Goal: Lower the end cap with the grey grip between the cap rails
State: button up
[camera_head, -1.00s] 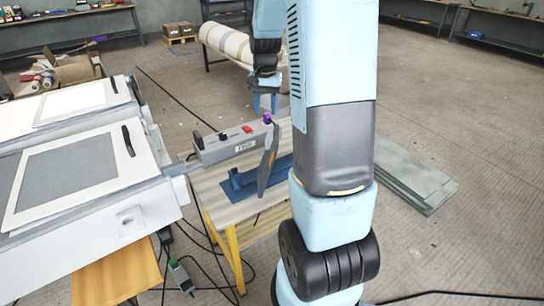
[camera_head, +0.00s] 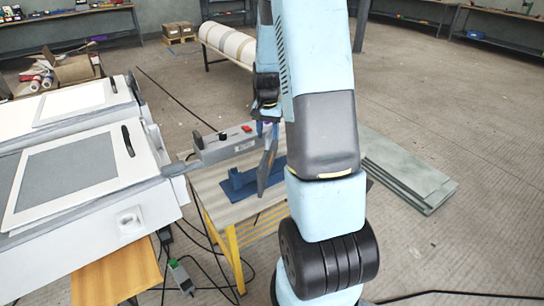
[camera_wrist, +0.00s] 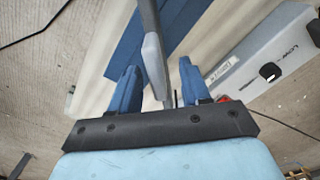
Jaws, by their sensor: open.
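A dark grey, flat upright piece (camera_head: 266,168) stands at the blue bracket (camera_head: 238,182) on the small table. In the wrist view it shows nearly edge-on, with a lighter grey end (camera_wrist: 153,55); I cannot tell for sure that it is the end cap. The blue bracket also shows there as long blue bars (camera_wrist: 128,45). My gripper (camera_head: 267,129) is over the piece's upper end. In the wrist view its blue fingers (camera_wrist: 159,85) are open, one on each side of the grey end, with visible gaps. I cannot identify the cap rails with certainty.
A grey control box (camera_head: 226,147) with black and red knobs stands close behind the gripper. White moulds (camera_head: 150,200) fill the left. Cables lie on the floor left of the table (camera_head: 215,195). Grey-green sheets (camera_head: 405,170) lie on the floor at right.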

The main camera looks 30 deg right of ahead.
aim_at(269, 153)
jog(key=shift+s+d+f, duration=0.15)
jog(key=shift+f, duration=2.15)
jog(key=shift+c, duration=0.3)
grip_shut()
